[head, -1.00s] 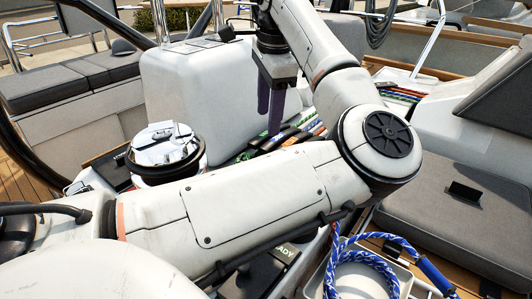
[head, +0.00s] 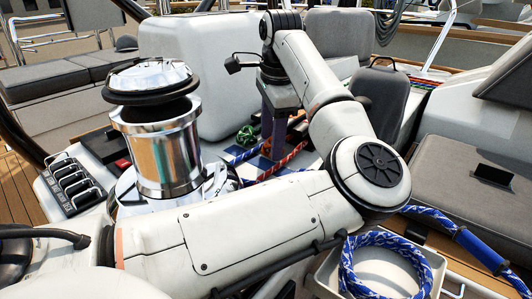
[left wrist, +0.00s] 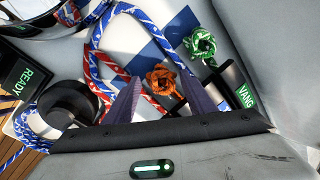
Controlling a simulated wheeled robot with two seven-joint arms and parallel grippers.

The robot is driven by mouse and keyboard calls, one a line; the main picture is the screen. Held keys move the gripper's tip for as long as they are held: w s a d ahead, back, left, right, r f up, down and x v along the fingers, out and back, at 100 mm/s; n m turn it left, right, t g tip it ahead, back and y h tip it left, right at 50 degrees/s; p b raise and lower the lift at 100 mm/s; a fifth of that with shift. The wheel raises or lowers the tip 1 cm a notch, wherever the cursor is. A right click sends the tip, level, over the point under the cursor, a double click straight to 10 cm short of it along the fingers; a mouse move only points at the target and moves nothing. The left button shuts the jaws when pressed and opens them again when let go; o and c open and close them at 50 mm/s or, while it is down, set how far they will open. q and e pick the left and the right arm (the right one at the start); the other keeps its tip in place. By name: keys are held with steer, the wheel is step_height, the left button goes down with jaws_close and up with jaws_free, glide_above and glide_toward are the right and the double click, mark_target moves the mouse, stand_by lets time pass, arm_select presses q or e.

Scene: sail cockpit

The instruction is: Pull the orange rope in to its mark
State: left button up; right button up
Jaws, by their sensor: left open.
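In the left wrist view the orange rope shows as a small coil or knotted end (left wrist: 161,80) beside a dark blue patch on the pale deck. My left gripper (left wrist: 161,84) is open, its two purple fingers on either side of the orange coil in the picture. I cannot tell whether they touch it. In the head view my left gripper (head: 277,140) points down among the ropes, and its fingers and arm hide much of this spot. I cannot make out a mark on the orange rope. My right gripper is not in view.
A chrome winch (head: 160,130) stands to the left of the gripper. A green rope coil (left wrist: 203,45) is beside the orange one, near a VANG label (left wrist: 246,96). Red-white and blue-white ropes (left wrist: 92,45) run close by. A tray (head: 433,262) holds coiled blue rope (head: 370,240).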

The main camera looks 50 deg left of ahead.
arm_select(q)
steer(key=shift+w+a+f, duration=0.1)
steer(key=shift+a+f, duration=0.05)
steer(key=shift+f, duration=0.65)
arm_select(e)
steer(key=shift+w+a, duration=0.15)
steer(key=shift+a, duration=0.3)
